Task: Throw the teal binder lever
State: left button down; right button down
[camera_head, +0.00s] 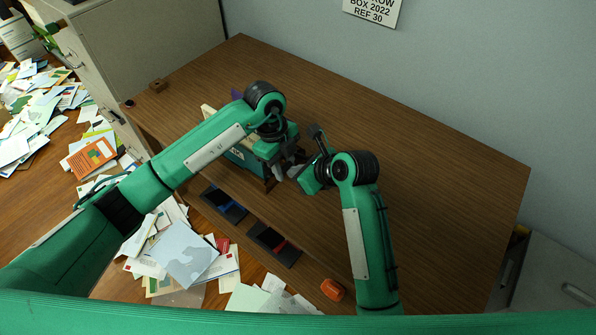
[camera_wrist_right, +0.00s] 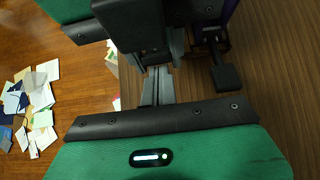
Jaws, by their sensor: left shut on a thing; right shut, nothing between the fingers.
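The teal binder (camera_head: 243,158) stands on the brown desk, largely hidden under my left arm. A dark lever with a blocky end (camera_head: 317,133) sticks up right of it. It also shows in the right wrist view (camera_wrist_right: 226,76), to the right of my right fingers and apart from them. My left gripper (camera_head: 279,172) is shut at the binder's right end; its grip is mostly hidden. My right gripper (camera_head: 294,172) is shut and empty, close beside the left one. Its fingers show in the right wrist view (camera_wrist_right: 157,86).
Two dark trays lie at the desk's front edge, one with a blue item (camera_head: 224,204), one with a red item (camera_head: 274,244). An orange object (camera_head: 333,290) sits near my right arm. Papers cover the floor at left. The desk's right side is clear.

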pick_arm(q)
jog(key=shift+s+d, duration=0.25)
jog(key=shift+d, duration=0.05)
jog(key=c, duration=1.1)
grip_release()
jog(key=shift+o, duration=0.5)
jog(key=shift+a, duration=0.1)
jog(key=shift+w, duration=0.1)
